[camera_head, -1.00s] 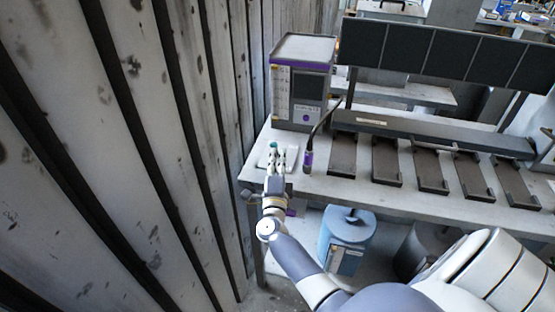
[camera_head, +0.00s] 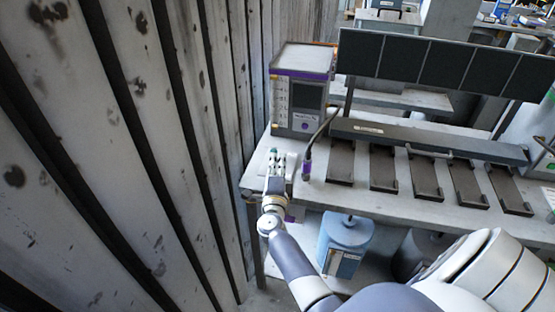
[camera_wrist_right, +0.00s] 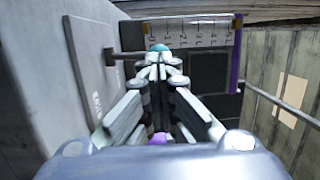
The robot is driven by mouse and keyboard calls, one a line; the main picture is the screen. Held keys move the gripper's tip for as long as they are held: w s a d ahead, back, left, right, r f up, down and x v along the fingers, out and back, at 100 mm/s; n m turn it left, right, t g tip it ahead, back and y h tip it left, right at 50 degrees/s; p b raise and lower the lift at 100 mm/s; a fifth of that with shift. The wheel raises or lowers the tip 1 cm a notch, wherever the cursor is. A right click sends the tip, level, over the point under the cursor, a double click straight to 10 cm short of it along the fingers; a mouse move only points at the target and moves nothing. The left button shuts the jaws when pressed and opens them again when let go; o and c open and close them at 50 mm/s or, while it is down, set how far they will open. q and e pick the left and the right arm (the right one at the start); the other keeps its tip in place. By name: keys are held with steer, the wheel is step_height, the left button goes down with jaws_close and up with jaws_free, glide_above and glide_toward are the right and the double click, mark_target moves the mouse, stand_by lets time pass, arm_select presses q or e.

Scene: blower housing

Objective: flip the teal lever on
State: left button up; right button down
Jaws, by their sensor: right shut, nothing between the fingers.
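The teal lever shows as a small teal knob (camera_head: 273,151) at the left end of the bench, in front of the instrument box. In the right wrist view the teal knob (camera_wrist_right: 158,47) sits on a thin metal rod that rises from a flat plate (camera_wrist_right: 88,70). My right gripper (camera_head: 274,158) is over this plate, its fingers at the knob. In the right wrist view the fingertips (camera_wrist_right: 159,68) are together, empty, just below the knob. They partly hide it, and I cannot tell whether they touch it. My left gripper is out of view.
The grey instrument box (camera_head: 301,92) with purple trim stands behind the lever. A purple-handled tool (camera_head: 306,170) with a cable is just right of my gripper. Several dark trays (camera_head: 384,170) line the bench. A ribbed wall (camera_head: 150,150) is close on the left.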

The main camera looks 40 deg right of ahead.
steer(key=shift+w+d+r+p, duration=0.25)
steer(key=shift+r+p, duration=0.4)
steer(key=shift+p, duration=0.1)
steer(key=shift+w+d+r+p, duration=0.15)
steer(key=shift+w+d+p, duration=0.05)
steer(key=shift+p, duration=0.15)
steer(key=shift+w+d, duration=0.15)
steer(key=shift+d, duration=0.1)
steer(key=shift+w+d+r, duration=0.25)
steer(key=shift+w+d, duration=0.2)
steer(key=shift+d, duration=0.05)
steer(key=shift+w+d+r, duration=0.25)
steer(key=shift+w+d, duration=0.15)
steer(key=shift+d, duration=0.05)
steer(key=shift+s+d+b+x, duration=0.15)
steer(key=shift+b+x, duration=0.1)
steer(key=shift+x, duration=0.6)
steer(key=shift+s+d+b+x, duration=0.15)
steer(key=shift+b+x, duration=0.1)
steer(key=shift+x, duration=0.55)
steer(key=shift+w, duration=0.15)
